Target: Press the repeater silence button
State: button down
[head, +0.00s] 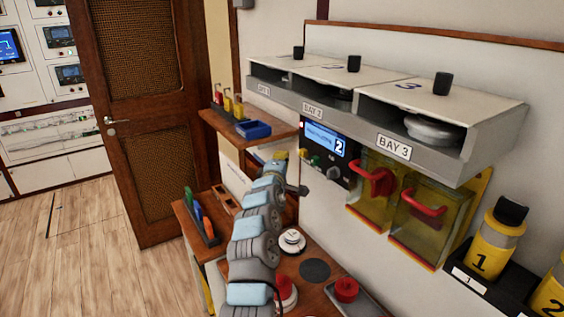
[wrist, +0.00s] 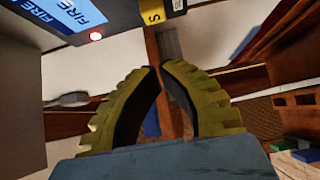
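The repeater panel (head: 322,152) is a dark unit on the wall under the bay shelf, with a lit blue display (head: 325,138). A green button (head: 315,160) and a small yellow patch (head: 303,152) show at its lower left. The silence button is not clearly seen there. My gripper (wrist: 160,66) has its yellow fingertips together, holding nothing, just below the label; it also shows left of the panel (head: 281,156).
Two yellow boxes with red handles (head: 376,181) hang right of the panel. The bay shelf (head: 390,130) overhangs it. A dark lever (head: 299,190) sticks out below my gripper.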

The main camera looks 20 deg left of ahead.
aim_at(300, 152)
jog(key=shift+w+d+r, duration=0.1)
jog(key=shift+w+d, duration=0.25)
jog(key=shift+w, duration=0.3)
jog(key=shift+w+d+f, duration=0.1)
jog(key=shift+w+d, duration=0.25)
jog(key=shift+w, duration=0.3)
jog(key=shift+w+d+r, duration=0.1)
jog(key=shift+w+d, duration=0.25)
jog(key=shift+w, duration=0.3)
jog(key=shift+w, duration=0.1)
jog(key=shift+w+d+f+b, duration=0.3)
jog(key=shift+w+f+b, duration=0.05)
jog(key=shift+b, duration=0.45)
jog(key=shift+w+d+r+b, duration=0.3)
jog(key=shift+w+b, duration=0.1)
jog(key=shift+b, duration=0.2)
